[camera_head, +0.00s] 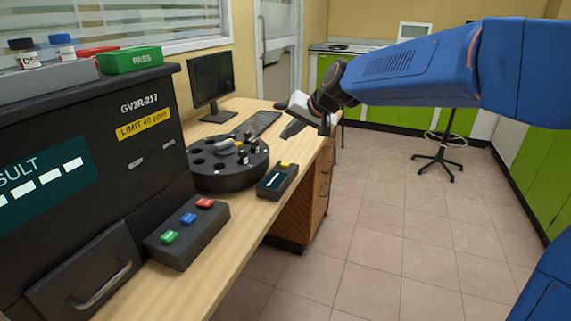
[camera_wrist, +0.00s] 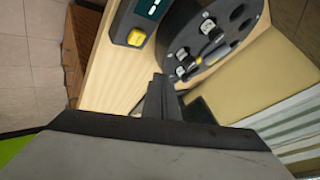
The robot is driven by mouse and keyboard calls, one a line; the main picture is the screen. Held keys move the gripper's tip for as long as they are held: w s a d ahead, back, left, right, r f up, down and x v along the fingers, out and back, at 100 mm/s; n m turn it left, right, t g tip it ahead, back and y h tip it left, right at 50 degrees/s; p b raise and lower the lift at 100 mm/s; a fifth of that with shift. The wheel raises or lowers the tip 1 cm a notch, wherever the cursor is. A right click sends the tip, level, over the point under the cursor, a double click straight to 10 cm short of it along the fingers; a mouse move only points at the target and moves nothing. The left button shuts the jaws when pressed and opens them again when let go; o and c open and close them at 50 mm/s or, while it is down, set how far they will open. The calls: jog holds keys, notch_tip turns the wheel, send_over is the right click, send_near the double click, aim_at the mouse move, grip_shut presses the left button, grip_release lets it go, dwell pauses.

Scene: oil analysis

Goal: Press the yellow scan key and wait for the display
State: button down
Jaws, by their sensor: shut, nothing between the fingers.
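The yellow scan key (camera_head: 286,163) sits on the far end of a small dark scanner box (camera_head: 270,188) on the wooden desk. The box's narrow teal display shows a light bar, too small to read. The key also shows in the wrist view (camera_wrist: 136,38), at the end of the box, with part of the display above it. My gripper (camera_head: 290,131) is shut and empty, above the desk and beyond the key in the head view. In the wrist view my gripper's fingers (camera_wrist: 160,88) point toward the desk, below and right of the key, apart from it.
A round black carousel (camera_head: 228,178) with vials stands left of the scanner box. A box with green, blue and red buttons (camera_head: 187,232) lies nearer, beside the large dark analyser (camera_head: 150,172). A monitor (camera_head: 211,84) and keyboard (camera_head: 257,124) are behind.

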aim_at(288, 165)
jog(key=shift+f, duration=3.1)
jog(key=shift+f, duration=0.2)
jog(key=shift+f, duration=0.25)
jog(key=shift+f, duration=0.5)
dwell(0.4)
jog(key=shift+r, duration=0.15)
dwell(0.3)
jog(key=shift+r, duration=0.8)
jog(key=shift+r, duration=2.5)
